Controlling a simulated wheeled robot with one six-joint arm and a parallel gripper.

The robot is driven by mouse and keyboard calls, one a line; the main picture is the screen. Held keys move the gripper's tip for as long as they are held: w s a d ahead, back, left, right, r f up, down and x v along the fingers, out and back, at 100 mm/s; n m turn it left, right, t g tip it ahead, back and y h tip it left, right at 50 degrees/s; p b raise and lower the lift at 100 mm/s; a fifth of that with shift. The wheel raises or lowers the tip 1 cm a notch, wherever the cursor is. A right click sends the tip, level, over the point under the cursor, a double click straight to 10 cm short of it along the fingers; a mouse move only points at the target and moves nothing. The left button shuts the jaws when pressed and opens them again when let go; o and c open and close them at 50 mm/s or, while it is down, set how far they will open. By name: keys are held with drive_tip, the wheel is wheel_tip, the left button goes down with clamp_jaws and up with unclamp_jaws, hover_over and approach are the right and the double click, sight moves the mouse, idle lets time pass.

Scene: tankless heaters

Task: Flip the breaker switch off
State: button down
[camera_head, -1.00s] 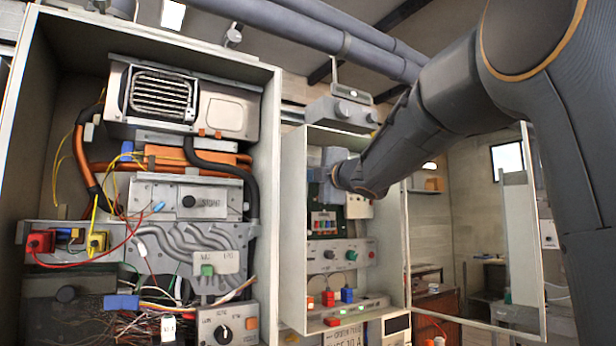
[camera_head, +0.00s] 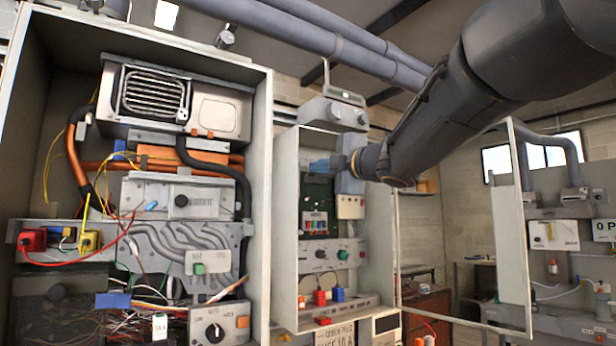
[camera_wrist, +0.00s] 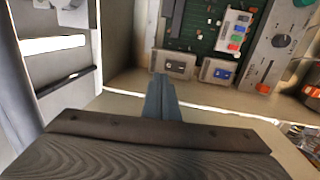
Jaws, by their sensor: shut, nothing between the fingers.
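A small open electrical cabinet (camera_head: 286,220) stands right of centre in the head view. Inside it is a green circuit board and a beige switch module (camera_head: 350,206). In the wrist view two small switch modules sit side by side at the board's edge, the left one (camera_wrist: 175,64) and the right one (camera_wrist: 216,72) with a dark blue rocker. I cannot tell which is the breaker or its position. My gripper (camera_head: 321,165) is at the cabinet's opening, above the beige module. Its fingers (camera_wrist: 160,82) are shut and empty, their tips just below the left module in the wrist view.
A larger cabinet (camera_head: 262,200) with wires, pipes and a rotary knob stands on the left. The small cabinet's open door (camera_head: 511,225) stands to the right, below my arm. A control strip (camera_head: 335,255) with buttons and red and blue blocks lies below the board.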

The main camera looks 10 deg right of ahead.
drive_tip(key=shift+s+d+r+b, duration=0.1)
drive_tip(key=shift+s+d, duration=0.1)
drive_tip(key=shift+s, duration=0.55)
drive_tip(key=shift+s+d+r+b, duration=0.1)
drive_tip(key=shift+s+d+r, duration=0.1)
drive_tip(key=shift+s, duration=0.55)
drive_tip(key=shift+s+d+r+b, duration=0.1)
drive_tip(key=shift+s+d, duration=0.1)
drive_tip(key=shift+s, duration=0.55)
